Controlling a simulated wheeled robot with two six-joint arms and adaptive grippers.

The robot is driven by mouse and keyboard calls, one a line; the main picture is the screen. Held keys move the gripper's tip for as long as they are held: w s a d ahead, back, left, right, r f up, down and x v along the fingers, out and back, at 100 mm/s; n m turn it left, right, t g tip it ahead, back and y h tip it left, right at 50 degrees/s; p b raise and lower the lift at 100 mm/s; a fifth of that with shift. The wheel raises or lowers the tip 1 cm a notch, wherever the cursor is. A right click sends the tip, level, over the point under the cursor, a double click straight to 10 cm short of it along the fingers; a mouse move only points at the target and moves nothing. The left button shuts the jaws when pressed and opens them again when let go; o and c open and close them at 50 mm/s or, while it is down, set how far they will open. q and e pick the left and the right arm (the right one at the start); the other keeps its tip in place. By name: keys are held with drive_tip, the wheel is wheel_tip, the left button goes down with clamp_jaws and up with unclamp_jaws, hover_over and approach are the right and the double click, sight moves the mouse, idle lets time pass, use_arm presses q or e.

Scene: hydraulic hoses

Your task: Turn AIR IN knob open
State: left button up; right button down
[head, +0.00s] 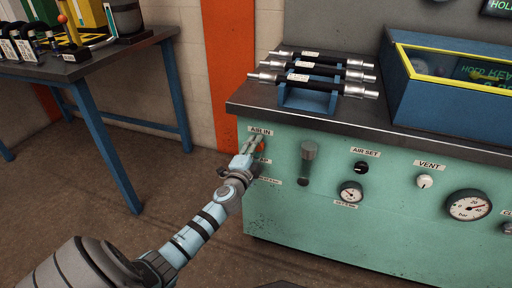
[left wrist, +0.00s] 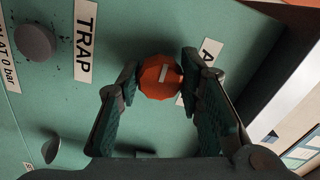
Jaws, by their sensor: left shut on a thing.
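The AIR IN knob (left wrist: 158,78) is an orange-red faceted knob with a pale bar mark on its face. In the left wrist view it sits between the two fingers of my left gripper (left wrist: 160,85), which is shut on it. In the head view the knob (head: 261,147) shows only partly, under the AIR IN label (head: 260,130) on the green panel (head: 290,215). My left gripper (head: 254,146) hides much of it there. My right gripper is not in view.
A grey lever (head: 307,160), the AIR SET knob (head: 361,168), the VENT knob (head: 424,181) and gauges (head: 468,205) are on the panel to the right. Hoses (head: 318,70) lie in a blue rack on top, beside a blue bin (head: 440,110).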

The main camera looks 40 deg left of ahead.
use_arm(q)
drive_tip(key=shift+f+m, duration=0.1)
drive_tip(key=shift+m, duration=0.3)
drive_tip(key=o, duration=1.1)
drive_tip(key=shift+o, duration=0.4)
drive_tip(key=shift+s, duration=0.1)
drive_tip(key=v, duration=1.2)
